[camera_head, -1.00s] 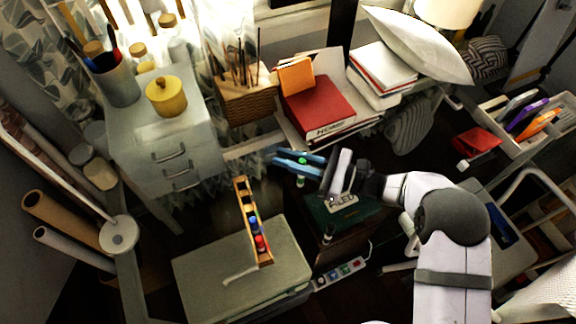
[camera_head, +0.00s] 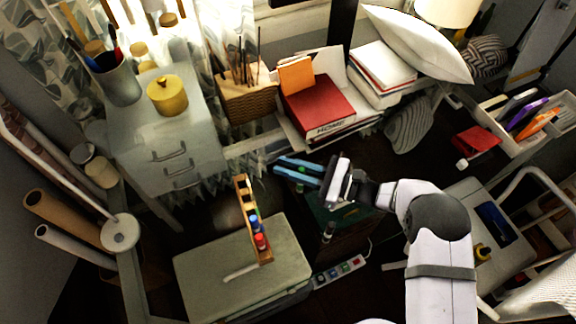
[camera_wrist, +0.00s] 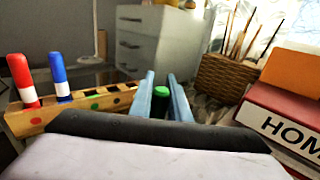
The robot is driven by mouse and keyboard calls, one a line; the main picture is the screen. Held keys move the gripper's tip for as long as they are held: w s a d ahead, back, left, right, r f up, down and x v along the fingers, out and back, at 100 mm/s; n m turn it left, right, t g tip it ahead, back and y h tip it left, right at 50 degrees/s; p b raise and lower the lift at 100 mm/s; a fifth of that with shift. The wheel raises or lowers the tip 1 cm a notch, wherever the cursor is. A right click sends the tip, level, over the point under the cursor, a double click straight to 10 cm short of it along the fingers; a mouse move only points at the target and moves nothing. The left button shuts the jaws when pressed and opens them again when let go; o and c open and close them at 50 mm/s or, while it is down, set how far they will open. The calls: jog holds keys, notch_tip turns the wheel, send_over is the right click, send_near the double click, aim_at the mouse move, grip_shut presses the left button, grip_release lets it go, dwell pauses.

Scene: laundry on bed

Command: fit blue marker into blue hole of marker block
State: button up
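The wooden marker block (camera_head: 243,205) lies at the edge of the grey-green box in the head view; it also shows at the left in the wrist view (camera_wrist: 84,103). The blue marker (camera_wrist: 60,77) stands upright in the block, next to a red marker (camera_wrist: 22,82). Both caps also show in the head view, blue (camera_head: 254,223) and red (camera_head: 260,241). My gripper (camera_head: 298,168) has two blue fingers, to the right of and beyond the block. A green marker's cap (camera_wrist: 160,91) sits between the fingers, which look closed on it; its lower part is hidden in the wrist view.
The grey-green box (camera_head: 235,270) has free room on top, with a small white stick on it. A dark marker (camera_head: 328,231) stands right of it near a dark green box. A grey drawer cabinet (camera_head: 170,150), wicker basket (camera_head: 247,102) and red book (camera_head: 320,103) lie behind.

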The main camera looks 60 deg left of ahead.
jog(key=o, duration=0.3)
jog(key=shift+r, duration=0.1)
jog(key=b+v, duration=0.4)
jog(key=v, duration=0.8)
jog(key=shift+r, duration=0.15)
